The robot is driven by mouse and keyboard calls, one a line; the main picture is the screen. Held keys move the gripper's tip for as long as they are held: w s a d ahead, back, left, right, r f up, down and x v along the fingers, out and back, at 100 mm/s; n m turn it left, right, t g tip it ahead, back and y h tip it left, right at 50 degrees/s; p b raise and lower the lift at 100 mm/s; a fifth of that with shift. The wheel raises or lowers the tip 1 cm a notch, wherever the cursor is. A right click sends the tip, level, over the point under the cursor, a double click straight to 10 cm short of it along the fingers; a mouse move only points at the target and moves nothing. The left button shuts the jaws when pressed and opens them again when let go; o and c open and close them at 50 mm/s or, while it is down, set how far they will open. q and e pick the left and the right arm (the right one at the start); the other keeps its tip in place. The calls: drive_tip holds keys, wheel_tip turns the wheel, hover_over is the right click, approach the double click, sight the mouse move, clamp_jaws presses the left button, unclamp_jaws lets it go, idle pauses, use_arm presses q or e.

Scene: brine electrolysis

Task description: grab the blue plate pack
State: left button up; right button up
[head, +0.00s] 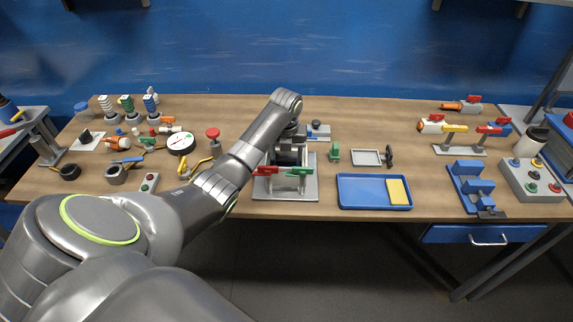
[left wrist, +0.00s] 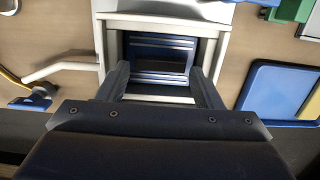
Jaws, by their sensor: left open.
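The blue plate pack (left wrist: 163,50) shows in the left wrist view as a blue, ridged block with a dark middle, inside a pale grey frame (left wrist: 222,25). My left gripper (left wrist: 160,75) is open, with one finger on each side of the pack in this view. I cannot tell whether the fingers touch it or how far below them it lies. In the head view my left gripper (head: 289,160) points down over a grey stand (head: 270,190) with red and green handles, and hides the pack. My right gripper is not in view.
A blue tray (head: 360,203) with a yellow pad (head: 398,191) lies right of the stand. A small green part (head: 334,153) and a grey tray (head: 367,157) stand near. A red-topped valve (head: 213,134) and a dial gauge (head: 181,143) are to the left.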

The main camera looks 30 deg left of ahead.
use_arm(q)
drive_tip(key=shift+w+f, duration=0.15)
drive_tip(key=shift+f, duration=0.85)
drive_tip(key=c, duration=0.8)
